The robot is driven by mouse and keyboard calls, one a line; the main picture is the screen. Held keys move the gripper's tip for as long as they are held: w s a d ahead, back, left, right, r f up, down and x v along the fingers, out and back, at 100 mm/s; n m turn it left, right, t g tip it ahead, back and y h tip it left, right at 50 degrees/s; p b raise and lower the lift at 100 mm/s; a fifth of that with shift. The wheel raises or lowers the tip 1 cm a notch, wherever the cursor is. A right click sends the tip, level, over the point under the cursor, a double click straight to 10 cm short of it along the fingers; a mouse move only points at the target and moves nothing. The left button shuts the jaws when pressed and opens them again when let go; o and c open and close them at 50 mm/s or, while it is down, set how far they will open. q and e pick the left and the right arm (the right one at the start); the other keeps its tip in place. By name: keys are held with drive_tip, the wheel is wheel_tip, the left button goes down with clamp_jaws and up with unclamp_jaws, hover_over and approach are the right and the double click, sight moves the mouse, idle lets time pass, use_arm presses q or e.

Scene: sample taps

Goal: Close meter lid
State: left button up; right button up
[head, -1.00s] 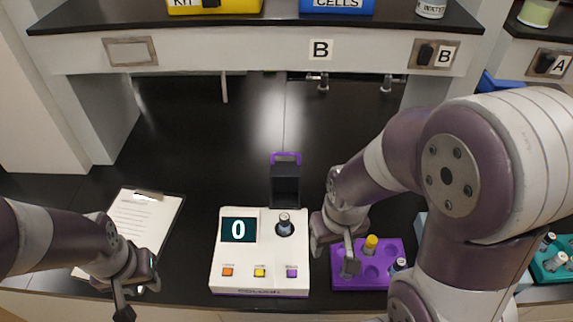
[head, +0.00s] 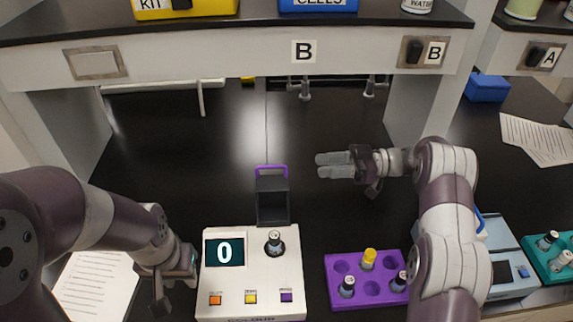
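The white meter (head: 225,285) stands on the dark bench with a display reading 0. Its dark lid (head: 272,205), with a purple handle (head: 271,169), stands open and upright at the back of the meter. A dark vial with a white-marked top (head: 274,243) sits in the meter's well. My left gripper (head: 174,285) is open and empty, pointing down just left of the meter. My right gripper (head: 333,165) appears open and empty, pointing left above the bench, to the right of and behind the lid, clear of it.
A purple rack (head: 340,300) right of the meter holds a yellow-capped vial (head: 369,259) and two dark vials. A blue-grey device (head: 510,255) and a teal rack (head: 550,268) lie further right. Paper (head: 95,285) lies at left. A shelf (head: 225,58) overhangs the back.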

sight(276, 167)
drive_tip(key=a+p, duration=0.4)
drive_tip(key=a, duration=0.8)
drive_tip(key=shift+r+p, duration=0.2)
drive_tip(key=shift+p, duration=0.1)
drive_tip(key=shift+w+a+f, duration=0.1)
drive_tip(key=shift+a+f, duration=0.1)
drive_tip(key=shift+a, duration=0.1)
drive_tip(key=shift+r, duration=0.1)
clamp_jaws()
